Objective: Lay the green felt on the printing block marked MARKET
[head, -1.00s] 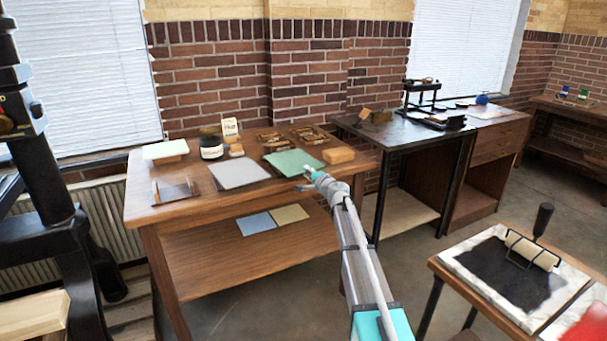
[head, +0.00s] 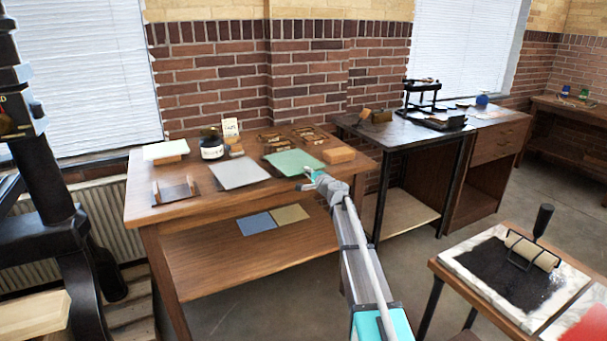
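The green felt (head: 293,161) lies flat on the wooden table, right of a grey sheet. My gripper (head: 312,177) is at the table's front edge, close to the felt's near right corner. Its fingers are too small to tell whether they are open, or whether they touch the felt. Several small framed blocks (head: 273,143) sit behind the felt near the wall. Their markings cannot be read, so I cannot tell which one says MARKET.
The wooden table (head: 225,191) also holds a grey sheet (head: 240,174), a dark jar (head: 211,145), a small card (head: 230,127) and a wooden block (head: 339,155). Blue (head: 256,223) and tan (head: 289,214) sheets lie on its lower shelf. A roller (head: 533,252) rests on an inked slab at right.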

